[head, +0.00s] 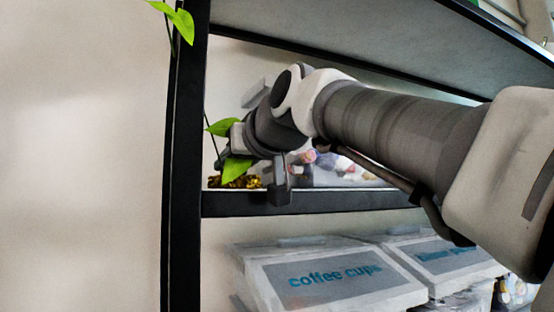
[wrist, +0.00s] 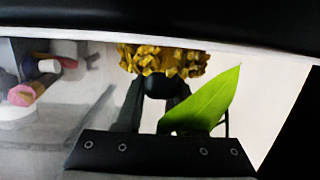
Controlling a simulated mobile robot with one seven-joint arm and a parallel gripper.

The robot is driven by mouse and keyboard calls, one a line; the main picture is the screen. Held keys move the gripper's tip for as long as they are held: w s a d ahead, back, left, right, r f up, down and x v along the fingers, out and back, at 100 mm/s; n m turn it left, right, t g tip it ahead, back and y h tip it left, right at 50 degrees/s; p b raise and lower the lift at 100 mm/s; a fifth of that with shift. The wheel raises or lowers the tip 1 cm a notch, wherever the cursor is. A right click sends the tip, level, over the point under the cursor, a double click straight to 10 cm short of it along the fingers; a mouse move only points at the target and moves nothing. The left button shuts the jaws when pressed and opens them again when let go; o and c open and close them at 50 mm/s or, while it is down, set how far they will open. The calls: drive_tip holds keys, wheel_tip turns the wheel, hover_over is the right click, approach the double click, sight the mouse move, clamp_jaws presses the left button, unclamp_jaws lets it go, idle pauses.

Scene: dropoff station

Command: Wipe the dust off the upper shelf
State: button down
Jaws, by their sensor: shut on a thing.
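My gripper (head: 279,180) is in the head view, reaching between two shelf boards near the left post. In the wrist view my gripper (wrist: 155,100) is shut on the dark handle of a duster with a ruffled yellow head (wrist: 165,60). In the head view the duster head (head: 240,182) shows just above the front edge of the shelf (head: 330,202), at its left end. Whether it touches the board cannot be told. The handle is hidden there. I see the shelf almost edge-on, and no dust can be made out.
A green leaf (head: 236,168) hangs close to my gripper; a leaf (wrist: 205,102) also crosses the wrist view. The black post (head: 185,180) stands at left. Another board (head: 390,45) is overhead. Pale and pink items (head: 345,172) sit further right. A coffee cups box (head: 330,280) is below.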

drive_tip(key=shift+x, duration=0.75)
drive_tip(key=shift+s+d+r, duration=0.15)
drive_tip(key=shift+s+d, duration=0.2)
drive_tip(key=shift+s, duration=0.3)
drive_tip(key=shift+r, duration=0.15)
wheel_tip(320, 180, up, 4)
drive_tip(key=p, duration=0.3)
